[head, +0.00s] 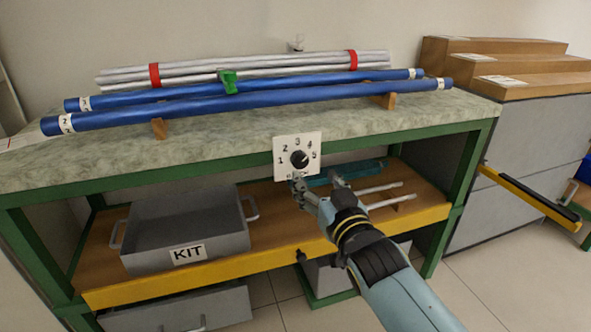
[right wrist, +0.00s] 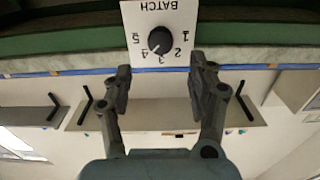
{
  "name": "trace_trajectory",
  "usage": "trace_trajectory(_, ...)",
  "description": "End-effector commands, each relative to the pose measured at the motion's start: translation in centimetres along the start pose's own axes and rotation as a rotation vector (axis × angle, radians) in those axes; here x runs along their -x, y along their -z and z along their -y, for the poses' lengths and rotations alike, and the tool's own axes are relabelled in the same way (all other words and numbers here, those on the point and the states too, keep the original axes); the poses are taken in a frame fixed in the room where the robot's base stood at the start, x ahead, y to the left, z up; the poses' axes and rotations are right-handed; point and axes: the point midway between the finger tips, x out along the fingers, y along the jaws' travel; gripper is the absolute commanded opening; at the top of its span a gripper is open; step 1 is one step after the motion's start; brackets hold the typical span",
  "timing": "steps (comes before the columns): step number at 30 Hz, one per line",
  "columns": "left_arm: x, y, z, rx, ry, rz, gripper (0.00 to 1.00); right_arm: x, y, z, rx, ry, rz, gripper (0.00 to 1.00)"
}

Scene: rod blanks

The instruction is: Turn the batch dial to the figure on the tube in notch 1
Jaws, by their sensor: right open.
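The batch dial (head: 299,159) is a black knob on a white plate at the bench's front edge, with figures 1 to 5. Its white mark points near 4; the dial also shows upside down in the right wrist view (right wrist: 162,41). My right gripper (head: 316,183) is open and empty, just below and in front of the plate. Its fingers (right wrist: 160,78) are apart from the knob. A front blue tube (head: 250,104) and a rear blue tube (head: 170,95) lie on wooden supports. The front tube's left label seems to read 2; the rear label is unclear. Notch numbers are not visible.
White rods (head: 200,72) with red bands lie behind the tubes, and a green clip (head: 229,82) sits near them. A grey KIT bin (head: 187,225) and a teal object (head: 365,168) are on the lower shelf. The yellow shelf edge (head: 260,268) runs below my right arm.

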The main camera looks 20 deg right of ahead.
Motion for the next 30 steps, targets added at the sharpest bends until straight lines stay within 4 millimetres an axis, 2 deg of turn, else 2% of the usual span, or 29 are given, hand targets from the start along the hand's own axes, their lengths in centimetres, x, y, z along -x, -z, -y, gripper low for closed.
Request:
trace_trajectory(3,-1.0,-0.4,0.1,-0.001,0.002,0.013,0.29,-2.6,-0.3,0.0,0.000,0.000,-0.001,0.58)
trace_trajectory(10,-1.9,-1.4,1.7,-0.010,0.021,0.039,0.29,-6.5,-0.4,0.0,-0.001,0.000,0.001,0.58)
trace_trajectory(15,-2.1,-1.0,2.6,-0.015,0.031,0.038,0.29,-7.7,-0.3,0.0,-0.001,0.000,0.002,0.58)
trace_trajectory(23,-2.0,-0.6,2.4,-0.014,0.029,0.031,0.29,-7.8,-0.1,0.0,-0.001,0.000,0.002,0.58)
trace_trajectory(30,-2.1,-0.7,1.9,-0.011,0.023,0.033,0.29,-7.8,-0.1,0.0,-0.001,0.000,0.002,0.29)
